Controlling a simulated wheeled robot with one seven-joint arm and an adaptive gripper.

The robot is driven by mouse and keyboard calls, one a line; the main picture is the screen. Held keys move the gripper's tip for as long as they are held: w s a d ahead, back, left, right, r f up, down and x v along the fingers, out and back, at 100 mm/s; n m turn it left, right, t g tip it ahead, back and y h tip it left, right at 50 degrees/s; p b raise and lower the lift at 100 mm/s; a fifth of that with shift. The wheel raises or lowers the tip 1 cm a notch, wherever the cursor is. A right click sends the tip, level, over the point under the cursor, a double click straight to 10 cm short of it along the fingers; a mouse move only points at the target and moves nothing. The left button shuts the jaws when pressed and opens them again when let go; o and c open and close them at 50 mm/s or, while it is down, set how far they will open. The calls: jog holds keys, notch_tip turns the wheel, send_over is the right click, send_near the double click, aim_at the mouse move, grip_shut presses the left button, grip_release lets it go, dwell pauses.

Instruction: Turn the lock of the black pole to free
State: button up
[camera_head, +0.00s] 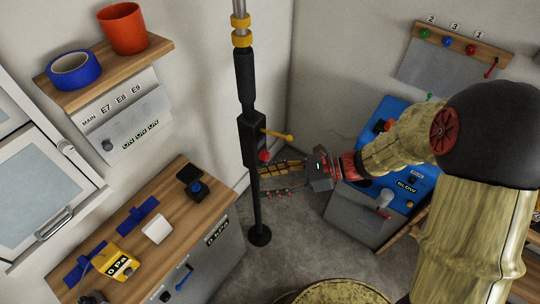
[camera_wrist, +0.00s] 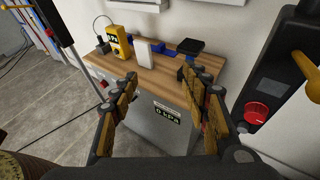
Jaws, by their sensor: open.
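The black pole (camera_head: 246,82) stands upright from a round foot on the floor, with yellow rings near its top. Its black lock housing (camera_head: 252,143) carries a yellow lever (camera_head: 278,134) pointing right and a red knob (camera_head: 264,155) below it. In the wrist view the housing (camera_wrist: 278,85), red knob (camera_wrist: 256,112) and yellow lever (camera_wrist: 306,66) show at the right, outside my fingers. My gripper (camera_head: 268,178) is open and empty, just below the red knob and close to the pole. In the wrist view its fingers (camera_wrist: 160,80) are spread; contact with the pole cannot be told.
A wooden-topped bench (camera_head: 150,262) with a yellow gauge (camera_head: 122,262) and small items stands left of the pole. A blue panel box (camera_head: 392,155) is at the right behind my arm. A shelf (camera_head: 110,72) holds blue tape and an orange cup.

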jog(key=w+d+f+m+t+y, duration=0.2)
jog(key=w+f+m+t, duration=0.2)
jog(key=w+m, duration=0.25)
jog(key=m+t+h+p, duration=0.1)
jog(key=m+t+h, duration=0.1)
jog(key=m+t, duration=0.6)
send_near(268, 157)
jog(key=w+m+g, duration=0.1)
jog(key=shift+r+b+x, duration=0.15)
jog(key=shift+b+x, duration=0.2)
jog(key=shift+x, duration=1.8)
jog(key=shift+r+b+x, duration=0.15)
jog(key=shift+b+x, duration=0.15)
jog(key=shift+x, duration=1.85)
jog(key=shift+s+a, duration=0.1)
jog(key=shift+s, duration=0.05)
jog(key=shift+c, duration=1)
jog(key=c, duration=1)
jog(key=shift+o, duration=0.2)
